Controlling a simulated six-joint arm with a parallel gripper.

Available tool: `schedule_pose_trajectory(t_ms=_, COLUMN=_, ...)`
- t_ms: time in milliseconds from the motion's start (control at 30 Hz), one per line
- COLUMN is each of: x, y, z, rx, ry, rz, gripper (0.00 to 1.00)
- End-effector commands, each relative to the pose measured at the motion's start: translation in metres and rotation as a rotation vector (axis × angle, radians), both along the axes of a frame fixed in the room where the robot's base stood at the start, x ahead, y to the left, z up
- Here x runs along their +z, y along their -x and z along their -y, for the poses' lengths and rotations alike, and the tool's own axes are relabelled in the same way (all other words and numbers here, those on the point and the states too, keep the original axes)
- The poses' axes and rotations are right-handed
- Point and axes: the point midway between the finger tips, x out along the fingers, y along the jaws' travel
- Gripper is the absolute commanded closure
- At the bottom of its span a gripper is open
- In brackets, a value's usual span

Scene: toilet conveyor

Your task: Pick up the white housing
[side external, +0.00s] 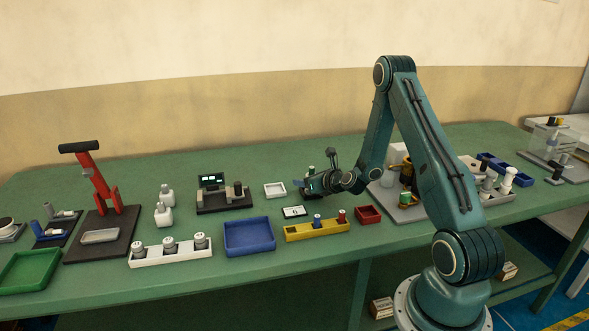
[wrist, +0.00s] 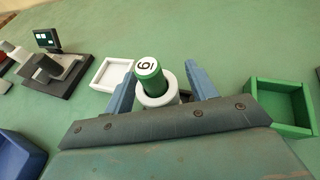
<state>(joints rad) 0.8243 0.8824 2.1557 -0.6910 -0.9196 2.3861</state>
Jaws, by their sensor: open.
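A white round part, apparently the white housing (wrist: 158,99), shows in the wrist view as a collar around the lower end of a green cylinder. The green cylinder (wrist: 152,82) has a white top with a black mark like a 6 or 9. My gripper (wrist: 164,70) is open, with one blue finger on each side of these parts and a visible gap on both sides. In the side view my gripper (side external: 313,184) is low over the bench, with the green cylinder (side external: 311,169) just showing. The housing's lower part is hidden behind my gripper body.
A white square tray (wrist: 110,74) lies left of the fingers, a green box (wrist: 283,106) right. A device with a screen (side external: 211,182) stands further left. A blue tray (side external: 249,236), a yellow rack (side external: 316,230) and a red box (side external: 368,214) sit nearer the front edge.

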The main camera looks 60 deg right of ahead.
Motion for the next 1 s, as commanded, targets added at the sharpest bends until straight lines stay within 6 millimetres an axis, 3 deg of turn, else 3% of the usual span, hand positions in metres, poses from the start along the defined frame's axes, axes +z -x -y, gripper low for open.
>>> schedule_pose_trajectory(t_ms=500, x=-0.0003, y=-0.0009, z=0.0003, rx=0.0, ry=0.0, rz=0.0, gripper=0.43)
schedule_pose_trajectory(t_ms=767, x=-0.0003, y=-0.0008, z=0.0003, rx=0.0, ry=0.0, rz=0.0, gripper=0.93)
schedule_pose_trajectory(t_ms=1000, x=0.0004, y=-0.001, z=0.0005, rx=0.0, ry=0.0, rz=0.001, gripper=0.95)
